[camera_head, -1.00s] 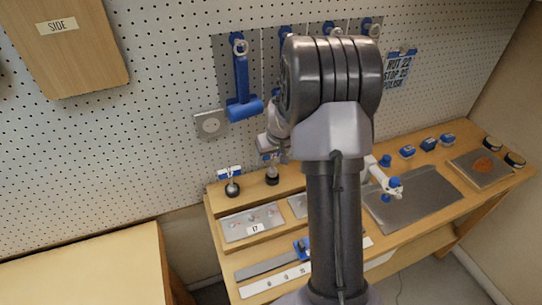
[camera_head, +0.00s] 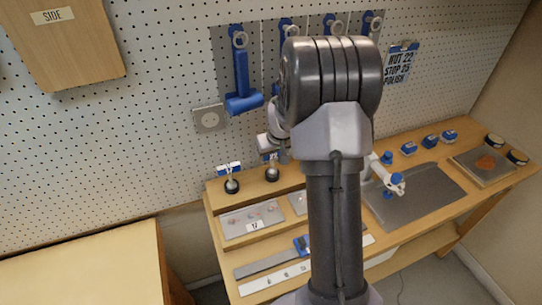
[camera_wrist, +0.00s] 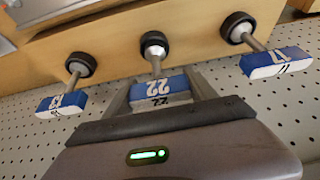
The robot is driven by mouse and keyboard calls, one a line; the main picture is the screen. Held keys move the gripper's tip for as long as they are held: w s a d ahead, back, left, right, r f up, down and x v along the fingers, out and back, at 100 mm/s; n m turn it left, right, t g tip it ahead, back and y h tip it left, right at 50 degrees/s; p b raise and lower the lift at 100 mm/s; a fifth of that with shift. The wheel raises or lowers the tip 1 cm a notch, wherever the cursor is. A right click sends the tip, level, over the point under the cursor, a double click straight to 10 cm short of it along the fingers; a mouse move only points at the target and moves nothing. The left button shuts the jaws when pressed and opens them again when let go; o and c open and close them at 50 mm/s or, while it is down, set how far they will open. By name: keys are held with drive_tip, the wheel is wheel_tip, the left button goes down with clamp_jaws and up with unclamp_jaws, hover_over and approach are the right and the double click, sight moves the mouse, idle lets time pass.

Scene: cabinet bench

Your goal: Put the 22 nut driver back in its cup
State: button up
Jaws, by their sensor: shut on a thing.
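My gripper (camera_wrist: 160,98) is shut on the blue and white handle of the 22 nut driver (camera_wrist: 160,88), between its two fingers. The driver's metal shank lines up with a black round cup (camera_wrist: 153,39) on the wooden ledge, and its silver lower end meets the cup's opening. How deep it sits, I cannot tell. In the head view, my gripper (camera_head: 277,146) is partly hidden by my arm, above the second cup (camera_head: 272,175) from the left.
The 17 driver (camera_wrist: 276,63) and another driver (camera_wrist: 62,104), perhaps 13, stand in cups on either side. The wooden bench (camera_head: 222,269) carries plates below. A blue mallet (camera_head: 243,95) and a socket plate (camera_head: 209,119) are on the pegboard (camera_head: 150,140).

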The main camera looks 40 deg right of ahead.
drive_tip(key=shift+f+b, duration=0.4)
drive_tip(key=shift+f, duration=0.05)
drive_tip(key=o, duration=2)
drive_tip(key=shift+c, duration=0.2)
drive_tip(key=p+v, duration=0.4)
drive_tip(key=v, duration=1.3)
drive_tip(key=shift+r+p, duration=0.2)
drive_tip(key=shift+p, duration=0.1)
drive_tip(key=shift+s, duration=0.1)
